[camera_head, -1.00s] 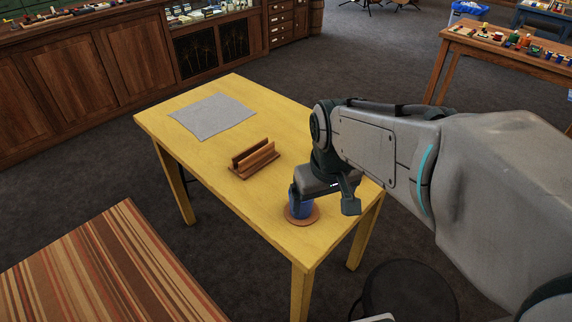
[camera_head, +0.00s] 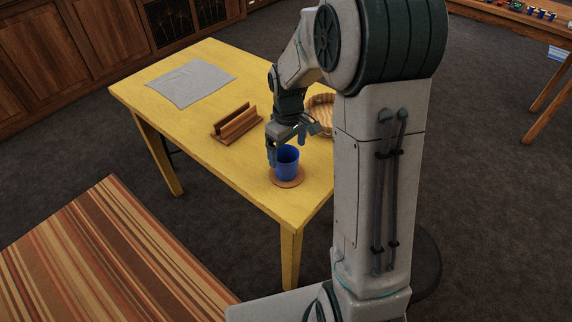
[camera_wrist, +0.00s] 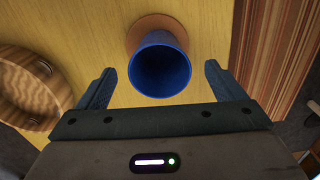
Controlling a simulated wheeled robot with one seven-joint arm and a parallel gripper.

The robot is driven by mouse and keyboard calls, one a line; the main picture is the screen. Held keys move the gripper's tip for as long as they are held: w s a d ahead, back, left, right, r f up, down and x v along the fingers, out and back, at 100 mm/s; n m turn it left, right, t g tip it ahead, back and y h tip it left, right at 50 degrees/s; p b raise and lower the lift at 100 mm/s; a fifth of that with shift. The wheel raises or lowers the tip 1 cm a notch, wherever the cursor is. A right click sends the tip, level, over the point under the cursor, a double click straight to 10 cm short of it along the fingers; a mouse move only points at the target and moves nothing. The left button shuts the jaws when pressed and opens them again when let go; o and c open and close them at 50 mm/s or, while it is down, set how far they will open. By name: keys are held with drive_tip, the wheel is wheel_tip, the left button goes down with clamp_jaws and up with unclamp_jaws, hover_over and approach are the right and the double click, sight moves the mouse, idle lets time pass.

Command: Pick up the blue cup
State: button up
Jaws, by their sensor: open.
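The blue cup (camera_head: 287,162) stands upright on a round brown coaster (camera_head: 288,182) near the front corner of the yellow table. My gripper (camera_head: 287,150) is just behind the cup in the head view, with one finger at the cup's left side. In the wrist view the cup (camera_wrist: 160,68) shows its open mouth, with the coaster (camera_wrist: 155,28) beyond it. My gripper (camera_wrist: 160,85) is open there, one finger on each side of the cup with gaps between. Whether the fingers reach down past the rim is hard to tell.
A wooden holder (camera_head: 235,124) and a grey cloth (camera_head: 190,82) lie on the yellow table (camera_head: 215,160). A striped surface (camera_head: 110,260) is at front left.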

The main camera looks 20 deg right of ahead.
sight(288, 155)
drive_tip(key=f, duration=0.8)
drive_tip(key=shift+w+a+f+p, duration=0.1)
drive_tip(key=shift+w+f+p, duration=0.05)
drive_tip(key=shift+w+p, duration=0.2)
drive_tip(key=c, duration=1.1)
drive_tip(key=shift+o, duration=0.2)
